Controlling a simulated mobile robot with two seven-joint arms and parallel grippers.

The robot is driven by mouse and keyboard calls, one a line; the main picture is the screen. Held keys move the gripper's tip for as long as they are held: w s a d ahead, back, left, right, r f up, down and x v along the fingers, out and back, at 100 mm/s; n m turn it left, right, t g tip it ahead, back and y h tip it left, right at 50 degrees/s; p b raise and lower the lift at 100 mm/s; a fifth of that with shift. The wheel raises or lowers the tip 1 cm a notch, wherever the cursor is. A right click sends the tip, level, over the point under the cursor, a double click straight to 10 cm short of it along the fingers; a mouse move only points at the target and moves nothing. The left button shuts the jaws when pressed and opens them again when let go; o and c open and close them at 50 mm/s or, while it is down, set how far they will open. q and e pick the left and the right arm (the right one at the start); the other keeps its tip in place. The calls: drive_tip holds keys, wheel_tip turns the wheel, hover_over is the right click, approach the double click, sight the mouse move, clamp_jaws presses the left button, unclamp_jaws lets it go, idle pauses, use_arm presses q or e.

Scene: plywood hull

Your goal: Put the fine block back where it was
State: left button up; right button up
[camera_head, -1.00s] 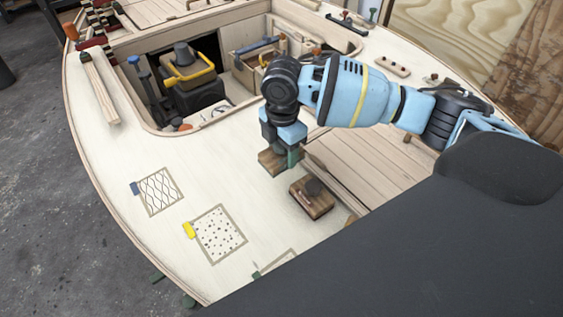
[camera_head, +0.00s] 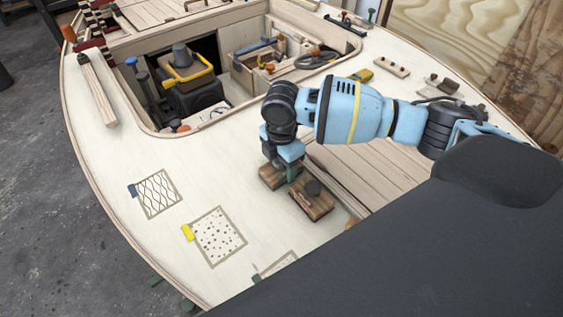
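My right gripper (camera_head: 281,166) points down and is shut on a wooden block (camera_head: 269,178) with a green part (camera_head: 292,173). The fingers hide some of this block. It is low over the pale deck, and I cannot tell whether it touches down. A second wooden block (camera_head: 318,209) with a dark knob sits on the deck right beside it. Three outlined patches lie on the deck: a wavy-line one (camera_head: 158,194) with a blue tag, a dotted one (camera_head: 218,238) with a yellow tag, and a partly hidden one (camera_head: 277,264) with a green tag. My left gripper is not in view.
A slatted panel (camera_head: 370,172) is under my arm. The deck between the hatch and patches is clear.

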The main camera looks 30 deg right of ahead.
drive_tip(key=o, duration=0.4)
wheel_tip(320, 180, up, 12)
drive_tip(key=shift+r+p, duration=0.2)
drive_tip(key=shift+p, duration=0.4)
drive_tip(key=shift+f, duration=0.15)
idle(0.3)
